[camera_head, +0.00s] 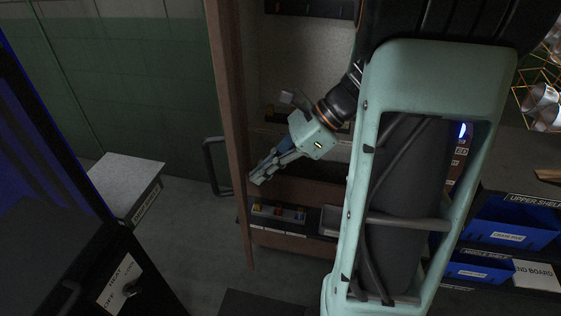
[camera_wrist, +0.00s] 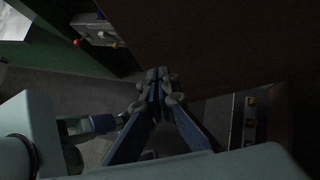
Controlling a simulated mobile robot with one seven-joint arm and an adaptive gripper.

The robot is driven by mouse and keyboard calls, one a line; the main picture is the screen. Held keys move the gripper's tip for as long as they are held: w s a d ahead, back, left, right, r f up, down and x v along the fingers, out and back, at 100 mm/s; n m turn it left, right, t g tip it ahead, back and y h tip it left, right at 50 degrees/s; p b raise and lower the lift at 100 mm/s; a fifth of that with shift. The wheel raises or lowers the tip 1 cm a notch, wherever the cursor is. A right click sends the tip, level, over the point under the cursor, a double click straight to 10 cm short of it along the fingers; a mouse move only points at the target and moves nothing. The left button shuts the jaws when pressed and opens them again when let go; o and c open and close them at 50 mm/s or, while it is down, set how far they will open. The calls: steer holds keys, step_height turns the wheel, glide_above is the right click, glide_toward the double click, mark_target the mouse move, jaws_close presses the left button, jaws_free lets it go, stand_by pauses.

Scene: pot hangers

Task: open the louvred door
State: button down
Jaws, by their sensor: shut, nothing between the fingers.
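A tall brown panel (camera_head: 229,110), seen nearly edge-on in the head view, appears to be the door; no louvres can be made out. A dark D-shaped handle (camera_head: 210,168) sticks out from its left side. The cabinet interior (camera_head: 310,65) shows to the right of the panel, so the door appears to stand open. My gripper (camera_head: 257,181) is shut and empty, in front of the cabinet opening just right of the panel. In the wrist view its fingertips (camera_wrist: 161,76) meet below a large dark brown surface (camera_wrist: 205,45). Whether they touch it I cannot tell.
A low shelf holds a tray of small coloured items (camera_head: 278,213). A black unit with a heat switch label (camera_head: 120,283) stands front left, with a grey-topped box (camera_head: 125,180) behind it. Blue bins (camera_head: 507,228) fill shelves at right.

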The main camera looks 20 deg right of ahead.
steer(key=shift+w+a, duration=0.15)
steer(key=shift+a, duration=0.55)
steer(key=shift+a, duration=0.1)
